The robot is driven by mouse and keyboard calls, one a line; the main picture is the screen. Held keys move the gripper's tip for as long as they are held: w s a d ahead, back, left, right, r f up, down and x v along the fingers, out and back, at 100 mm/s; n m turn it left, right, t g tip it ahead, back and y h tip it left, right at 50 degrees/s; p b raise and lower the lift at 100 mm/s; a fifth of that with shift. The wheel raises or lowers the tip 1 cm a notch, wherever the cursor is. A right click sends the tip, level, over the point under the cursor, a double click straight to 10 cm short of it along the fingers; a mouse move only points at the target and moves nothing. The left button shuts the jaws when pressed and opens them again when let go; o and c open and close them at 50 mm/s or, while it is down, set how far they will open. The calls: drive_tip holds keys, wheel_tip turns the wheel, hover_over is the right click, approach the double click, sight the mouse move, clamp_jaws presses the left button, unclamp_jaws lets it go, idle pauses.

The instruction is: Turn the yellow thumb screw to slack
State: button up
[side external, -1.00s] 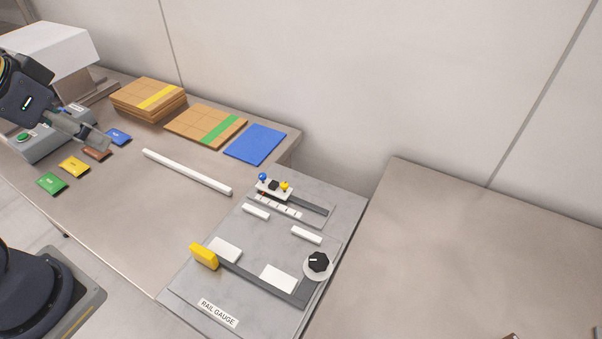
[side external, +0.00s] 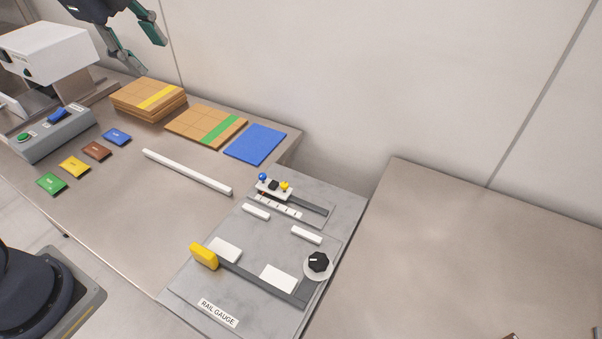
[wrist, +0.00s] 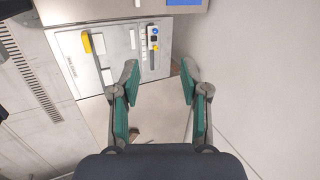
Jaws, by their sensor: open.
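The small yellow thumb screw (side external: 284,185) stands on a white sliding block (side external: 268,190) at the back of the rail gauge board (side external: 240,222). A blue knob (side external: 262,177) and a black knob (side external: 273,185) share that block. In the wrist view, the yellow thumb screw (wrist: 155,47) is small and lies beyond my fingers. My gripper (side external: 138,55) is open and empty, high above the left part of the bench. It also shows in the wrist view (wrist: 160,76), its fingers wide apart and touching nothing.
The board also has a yellow end stop (side external: 204,256) and a black dial (side external: 318,262). To its left are a white bar (side external: 187,171), a blue mat (side external: 255,144), cardboard stacks (side external: 148,98), coloured packets (side external: 74,166) and a button box (side external: 50,133). The right table is mostly bare.

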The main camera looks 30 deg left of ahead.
drive_tip(key=w+d+f+m+g, duration=0.1)
drive_tip(key=w+d+m, duration=0.1)
drive_tip(key=w+m, duration=0.15)
drive_tip(key=w+d+f+m, duration=0.2)
drive_tip(key=w+d, duration=0.1)
drive_tip(key=w, duration=0.2)
drive_tip(key=m+g+h, duration=0.1)
drive_tip(key=m+g, duration=0.3)
hover_over(284, 183)
wheel_tip(284, 183, down, 16)
wheel_tip(284, 183, down, 16)
drive_tip(key=shift+s+d, duration=0.1)
drive_tip(key=shift+f, duration=0.55)
clamp_jaws()
